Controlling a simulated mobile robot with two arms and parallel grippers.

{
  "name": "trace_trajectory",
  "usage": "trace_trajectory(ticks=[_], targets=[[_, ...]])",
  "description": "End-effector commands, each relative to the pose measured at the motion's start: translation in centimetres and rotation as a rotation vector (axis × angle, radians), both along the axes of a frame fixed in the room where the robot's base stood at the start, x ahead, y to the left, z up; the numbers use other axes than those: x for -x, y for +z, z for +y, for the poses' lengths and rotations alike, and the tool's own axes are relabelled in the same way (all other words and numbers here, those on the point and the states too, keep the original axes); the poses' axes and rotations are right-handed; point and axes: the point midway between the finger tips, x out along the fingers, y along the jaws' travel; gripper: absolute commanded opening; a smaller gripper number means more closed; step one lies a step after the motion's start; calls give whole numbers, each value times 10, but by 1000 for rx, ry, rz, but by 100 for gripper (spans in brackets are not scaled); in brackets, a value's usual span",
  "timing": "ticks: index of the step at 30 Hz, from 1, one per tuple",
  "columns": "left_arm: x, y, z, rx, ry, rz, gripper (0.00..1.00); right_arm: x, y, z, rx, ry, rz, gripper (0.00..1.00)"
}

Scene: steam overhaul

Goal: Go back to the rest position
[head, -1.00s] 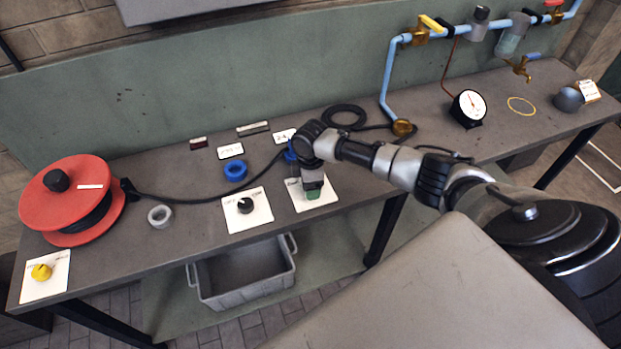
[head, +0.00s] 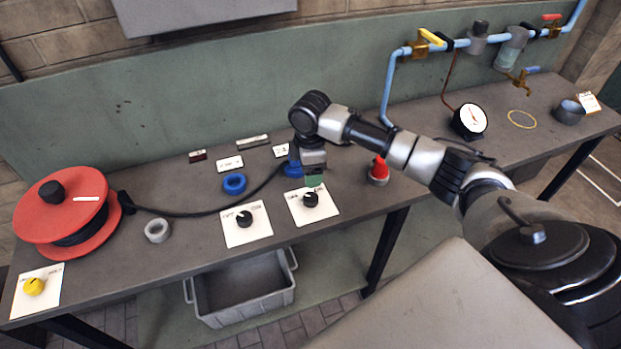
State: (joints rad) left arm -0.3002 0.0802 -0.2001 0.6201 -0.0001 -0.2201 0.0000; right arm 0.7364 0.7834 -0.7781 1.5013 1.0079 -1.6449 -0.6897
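My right gripper (head: 314,181) hangs pointing down from my arm, which reaches in from the right. Its green-tipped end is above and just behind a white plate (head: 328,210) with a black knob (head: 311,199), with a small gap showing to the knob. I see nothing held, but the fingers are too small and edge-on to tell whether they are open. My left gripper is out of view.
A second black knob (head: 244,218), blue ring (head: 234,183), grey ring (head: 157,230) and red cable reel (head: 66,216) are left on the bench. A red-topped piece (head: 379,171) stands by my forearm. A pressure gauge (head: 469,121) and blue piping (head: 391,80) are to the right.

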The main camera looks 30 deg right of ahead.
Motion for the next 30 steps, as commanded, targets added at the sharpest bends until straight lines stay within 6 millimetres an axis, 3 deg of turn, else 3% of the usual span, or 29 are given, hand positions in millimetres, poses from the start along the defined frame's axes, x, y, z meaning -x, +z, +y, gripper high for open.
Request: trace_trajectory(ticks=[18,23,27,30], targets=[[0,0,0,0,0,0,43,2,-2,5,-3,3,0,69],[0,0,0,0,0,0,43,28,-31,47,-30,15,-11,69],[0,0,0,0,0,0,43,73,-61,104,-90,-28,-54,69],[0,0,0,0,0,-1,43,108,-71,135,-144,-109,-94,69]])
